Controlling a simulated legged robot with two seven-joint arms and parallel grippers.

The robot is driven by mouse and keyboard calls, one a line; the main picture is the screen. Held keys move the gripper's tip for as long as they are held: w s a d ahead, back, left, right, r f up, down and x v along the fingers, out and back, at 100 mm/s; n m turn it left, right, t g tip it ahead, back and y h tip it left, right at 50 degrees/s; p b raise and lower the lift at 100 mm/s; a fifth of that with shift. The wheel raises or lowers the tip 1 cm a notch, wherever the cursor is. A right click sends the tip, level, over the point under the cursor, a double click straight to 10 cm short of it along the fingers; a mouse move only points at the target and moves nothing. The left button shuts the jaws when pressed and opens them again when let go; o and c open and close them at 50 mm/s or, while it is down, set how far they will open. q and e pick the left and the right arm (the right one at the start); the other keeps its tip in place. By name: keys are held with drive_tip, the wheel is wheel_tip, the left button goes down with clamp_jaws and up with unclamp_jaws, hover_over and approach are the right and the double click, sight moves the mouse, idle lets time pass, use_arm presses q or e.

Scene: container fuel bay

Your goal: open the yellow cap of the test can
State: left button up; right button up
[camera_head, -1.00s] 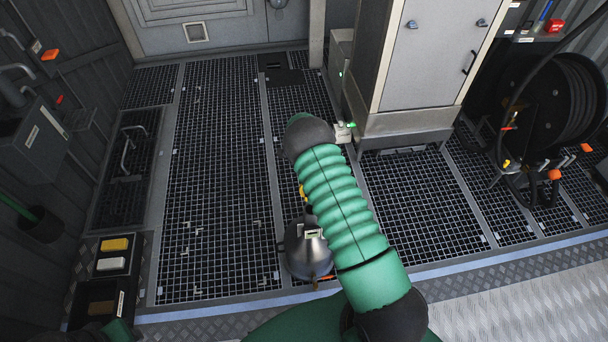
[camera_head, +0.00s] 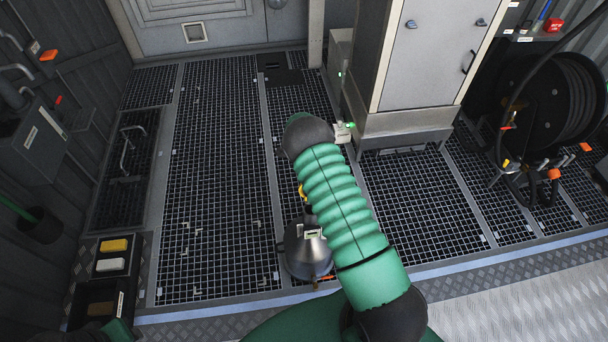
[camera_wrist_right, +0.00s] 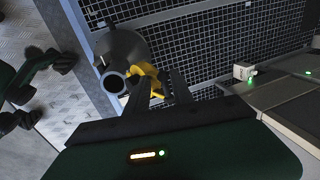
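The test can, a grey metal vessel (camera_head: 306,258), stands on the floor grating, partly hidden by my right arm in the head view. In the right wrist view the can (camera_wrist_right: 122,46) shows a round grey ring with a dark inside. The yellow cap (camera_wrist_right: 147,72) is beside that ring; a bit of yellow also shows in the head view (camera_head: 303,192). My right gripper (camera_wrist_right: 157,84) has two dark fingers apart, with yellow between and behind their tips. Contact cannot be told. In the head view my right gripper is hidden behind my arm. My left gripper is not clearly visible.
A grey cabinet (camera_head: 428,65) stands right of the can, with a small box with a green light (camera_head: 342,132) by its corner. A hose reel (camera_head: 560,100) is at the far right. A tray with yellow and white blocks (camera_head: 92,297) lies at left. The grating between is clear.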

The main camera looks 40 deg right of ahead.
drive_tip(key=shift+s+a+f, duration=0.15)
drive_tip(key=shift+f, duration=0.1)
drive_tip(key=p+v, duration=0.3)
drive_tip(key=v, duration=1.4)
drive_tip(key=shift+r, duration=0.3)
